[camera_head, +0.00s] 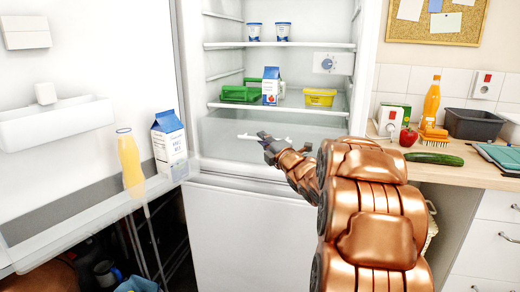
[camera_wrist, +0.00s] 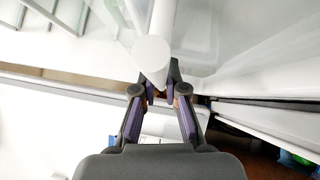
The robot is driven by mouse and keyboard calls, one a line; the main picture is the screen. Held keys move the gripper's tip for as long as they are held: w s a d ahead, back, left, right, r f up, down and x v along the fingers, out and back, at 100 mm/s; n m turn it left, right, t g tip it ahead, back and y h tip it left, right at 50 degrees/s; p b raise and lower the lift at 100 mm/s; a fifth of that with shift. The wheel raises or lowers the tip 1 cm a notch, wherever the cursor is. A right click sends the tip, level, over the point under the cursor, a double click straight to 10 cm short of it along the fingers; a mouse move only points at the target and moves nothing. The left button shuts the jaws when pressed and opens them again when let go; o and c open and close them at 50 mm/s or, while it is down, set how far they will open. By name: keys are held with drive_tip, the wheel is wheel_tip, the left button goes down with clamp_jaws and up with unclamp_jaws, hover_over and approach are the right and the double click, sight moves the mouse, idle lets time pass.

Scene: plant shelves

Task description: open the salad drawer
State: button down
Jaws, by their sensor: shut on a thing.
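The pale, see-through salad drawer (camera_head: 218,132) is at the bottom of the open fridge, below the lowest shelf. Its white bar handle (camera_head: 245,136) runs across the front, partly hidden by my gripper (camera_head: 268,146). In the wrist view, my gripper (camera_wrist: 160,90) is shut on the round white handle (camera_wrist: 152,55), with the fingers on either side of it. The drawer's edges blend into the white fridge, so I cannot tell how far out it stands.
The open fridge door (camera_head: 95,80) on the left holds a juice bottle (camera_head: 130,165) and a milk carton (camera_head: 170,145). A wooden counter (camera_head: 450,173) at the right bears a cucumber (camera_head: 434,159) and a tomato (camera_head: 408,137). Cartons and tubs stand on the fridge shelves.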

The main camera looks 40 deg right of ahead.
drive_tip(key=s+a+b, duration=0.3)
drive_tip(key=s+a, duration=0.1)
drive_tip(key=a, duration=0.1)
drive_tip(key=shift+s+a, duration=0.3)
drive_tip(key=shift+a, duration=0.1)
drive_tip(key=c, duration=1.5)
unclamp_jaws()
drive_tip(key=shift+s, duration=0.1)
drive_tip(key=shift+s+a+f, duration=0.15)
drive_tip(key=shift+s+f, duration=0.05)
drive_tip(key=shift+s, duration=1)
drive_tip(key=shift+s+a+f, duration=0.1)
drive_tip(key=shift+s+f, duration=0.05)
drive_tip(key=shift+s, duration=1.05)
drive_tip(key=shift+s+a+f, duration=0.15)
drive_tip(key=shift+s+f, duration=0.05)
drive_tip(key=shift+s, duration=1)
